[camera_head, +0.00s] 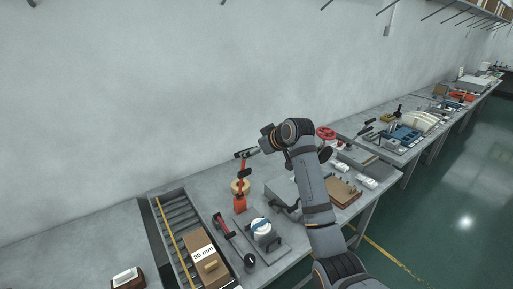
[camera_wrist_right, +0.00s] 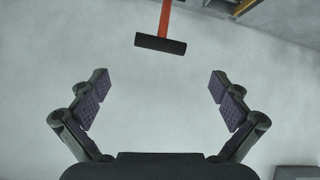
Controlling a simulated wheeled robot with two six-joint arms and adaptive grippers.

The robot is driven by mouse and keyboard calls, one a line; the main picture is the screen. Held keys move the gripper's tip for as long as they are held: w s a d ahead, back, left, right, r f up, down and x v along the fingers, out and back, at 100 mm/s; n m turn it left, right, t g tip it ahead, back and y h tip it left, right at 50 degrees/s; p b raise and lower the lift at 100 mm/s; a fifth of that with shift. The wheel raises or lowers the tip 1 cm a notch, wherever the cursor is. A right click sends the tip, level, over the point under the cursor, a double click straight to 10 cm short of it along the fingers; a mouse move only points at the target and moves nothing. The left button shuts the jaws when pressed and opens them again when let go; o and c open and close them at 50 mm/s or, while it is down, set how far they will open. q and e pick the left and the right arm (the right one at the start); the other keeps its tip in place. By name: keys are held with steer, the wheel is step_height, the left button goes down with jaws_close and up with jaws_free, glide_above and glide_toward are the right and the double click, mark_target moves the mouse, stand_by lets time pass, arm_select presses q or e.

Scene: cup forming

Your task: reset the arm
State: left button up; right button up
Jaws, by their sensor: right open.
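My right arm comes in from the bottom right of the head view, and its wrist and gripper (camera_head: 266,140) are above the bench at the back. In the right wrist view my right gripper (camera_wrist_right: 160,84) has its two fingers spread wide, with nothing between them. An orange lever with a black crossbar handle (camera_wrist_right: 160,43) is beyond the fingertips, apart from them. In the head view the black handle (camera_head: 246,153) is just left of the gripper, at the top of the orange press (camera_head: 240,202). My left gripper is out of view.
A white round part (camera_head: 261,227) sits on a grey fixture in front of the press. A brown pegged block (camera_head: 342,191) lies right of my arm. The wall is close behind.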

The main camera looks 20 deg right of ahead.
steer(key=s+d+f+m+g+h, duration=0.1)
steer(key=s+f, duration=0.6)
steer(key=f, duration=0.2)
steer(key=s+d+f+m+g+h, duration=0.1)
steer(key=s+d+f+g, duration=0.1)
steer(key=s+f, duration=0.6)
steer(key=s+d+f+m+g+h, duration=0.15)
steer(key=s+f, duration=0.35)
steer(key=s, duration=0.7)
steer(key=s+d+f+m+g+h, duration=0.15)
steer(key=s+f, duration=0.35)
steer(key=s, duration=0.8)
steer(key=s+d+f+g+b, duration=0.1)
steer(key=s+d+f, duration=0.1)
steer(key=f, duration=1.3)
steer(key=s+d+f+g+b, duration=0.1)
steer(key=s+f, duration=0.1)
steer(key=f, duration=1.4)
steer(key=s+f, duration=1.4)
steer(key=s, duration=0.3)
steer(key=shift+d+m+g+y, duration=0.3)
steer(key=shift+d+m+g, duration=0.1)
steer(key=shift+d, duration=0.05)
